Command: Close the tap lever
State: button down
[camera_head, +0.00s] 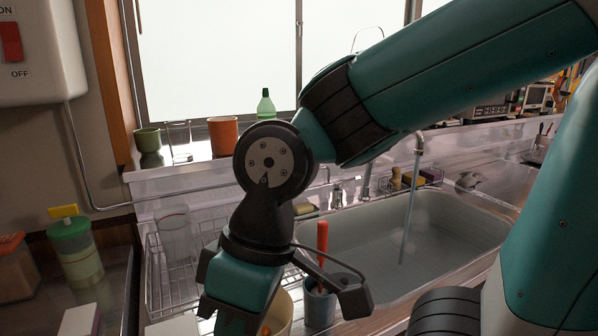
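The tap spout (420,143) shows above the sink, with a thin stream of water (408,210) falling from it into the basin. My arm crosses in front of the tap and hides part of it. I cannot pick out the tap lever with certainty. Small metal fittings (337,197) stand at the back left rim of the sink. My gripper (236,318) points down at the bottom centre, left of the sink and apart from the tap. Its fingertips run to the lower edge of the picture, so their opening is unclear.
The sink (455,212) lies to the right. A wire rack (165,285) with a clear glass (174,235) is left of my gripper. A grey cup (320,308) holding a red-handled item stands close to my gripper's right. Cups and a green bottle (266,104) line the sill.

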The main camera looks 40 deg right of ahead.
aim_at(339, 184)
jog(key=u, duration=0.1)
jog(key=k, duration=1.65)
jog(key=z, duration=0.65)
jog(key=i, duration=1.65)
